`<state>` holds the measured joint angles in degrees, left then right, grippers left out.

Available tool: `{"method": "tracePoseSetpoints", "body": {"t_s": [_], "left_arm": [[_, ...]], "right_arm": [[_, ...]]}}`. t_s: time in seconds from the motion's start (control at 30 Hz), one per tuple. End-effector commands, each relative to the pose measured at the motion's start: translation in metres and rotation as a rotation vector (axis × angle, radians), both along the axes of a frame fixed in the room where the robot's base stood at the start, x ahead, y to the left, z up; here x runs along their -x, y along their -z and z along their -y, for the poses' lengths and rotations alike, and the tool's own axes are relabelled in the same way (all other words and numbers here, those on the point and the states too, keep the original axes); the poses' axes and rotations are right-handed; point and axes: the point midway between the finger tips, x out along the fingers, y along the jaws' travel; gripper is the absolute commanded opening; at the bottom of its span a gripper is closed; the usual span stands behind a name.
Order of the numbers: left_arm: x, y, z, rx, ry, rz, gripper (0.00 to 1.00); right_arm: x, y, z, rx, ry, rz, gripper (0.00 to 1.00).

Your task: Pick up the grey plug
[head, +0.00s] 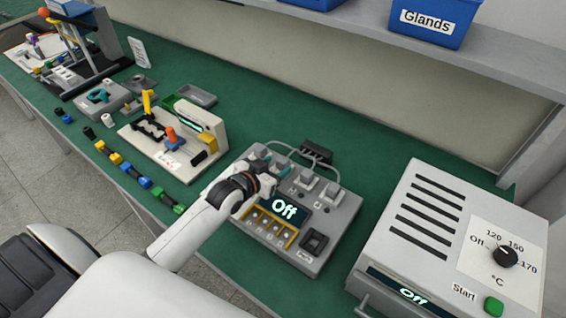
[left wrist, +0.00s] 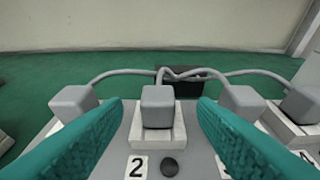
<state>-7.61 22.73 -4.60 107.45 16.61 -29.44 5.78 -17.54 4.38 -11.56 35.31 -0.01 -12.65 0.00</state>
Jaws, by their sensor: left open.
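Several grey plugs sit in a row on a grey device (head: 325,232) with a dark display reading "Off". In the left wrist view, one grey plug (left wrist: 157,105) stands upright in a white socket behind the label "2". My left gripper (left wrist: 160,125) is open, its two teal fingers to the left and right of this plug, without clear contact. Further grey plugs stand to the left (left wrist: 73,102) and right (left wrist: 241,102) of the fingers. In the head view, my left gripper (head: 262,162) is over the device's upper left part, partly hiding the plugs there. My right gripper is not in view.
Grey cables run from the plugs to a black block (head: 316,152) behind the device. A white oven-like box (head: 440,235) stands to the right. A white fixture (head: 175,140) with coloured parts is to the left.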

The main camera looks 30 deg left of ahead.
Motion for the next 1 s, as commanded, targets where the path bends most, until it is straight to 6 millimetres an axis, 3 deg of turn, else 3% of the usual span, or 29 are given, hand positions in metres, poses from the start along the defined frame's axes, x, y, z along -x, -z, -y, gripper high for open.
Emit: {"method": "tracePoseSetpoints", "body": {"t_s": [0.3, 0.57, 0.6, 0.9, 1.0], "left_arm": [[-0.039, 0.012, 0.003, 0.001, -0.001, 0.000, 0.53], [-0.042, 0.015, 0.004, -0.001, 0.000, 0.000, 0.53], [-0.042, 0.015, 0.004, -0.001, 0.000, 0.000, 0.51], [-0.042, 0.015, 0.004, -0.001, 0.000, 0.000, 0.05], [-0.042, 0.015, 0.004, -0.001, 0.000, 0.000, 0.04]], "right_arm": [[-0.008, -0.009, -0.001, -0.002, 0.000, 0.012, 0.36], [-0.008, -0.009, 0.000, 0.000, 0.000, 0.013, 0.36], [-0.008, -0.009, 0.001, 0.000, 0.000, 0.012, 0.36], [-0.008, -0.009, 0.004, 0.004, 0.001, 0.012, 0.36], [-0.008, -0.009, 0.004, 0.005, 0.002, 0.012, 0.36]]}}
